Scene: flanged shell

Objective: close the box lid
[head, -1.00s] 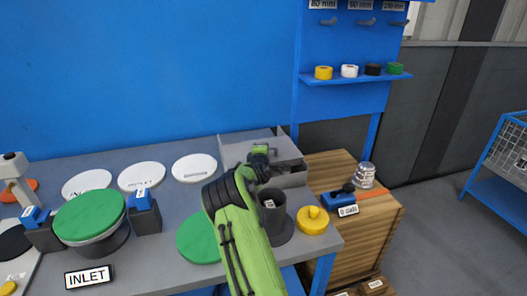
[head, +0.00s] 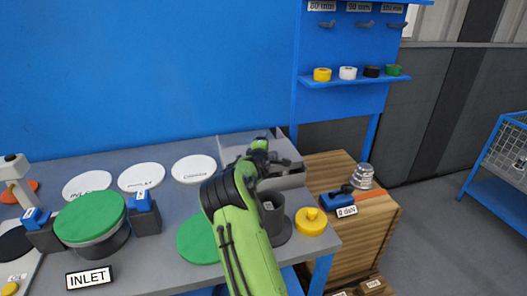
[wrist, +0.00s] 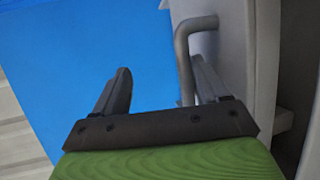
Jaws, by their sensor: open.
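The grey box (head: 293,181) stands at the back right of the bench. Its interior is mostly hidden behind my arm. In the wrist view, a grey panel (wrist: 231,75), which looks like the lid, fills the upper right with a bent grey handle (wrist: 184,55) on it. My gripper (wrist: 163,82) is open and empty. The handle's lower part lies between the fingers, close to the right one; I cannot tell if they touch. In the head view my gripper (head: 260,143) is over the box.
White discs (head: 194,168) and a green-covered flange (head: 90,217) lie to the left. The blue wall (head: 130,70) rises behind the bench.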

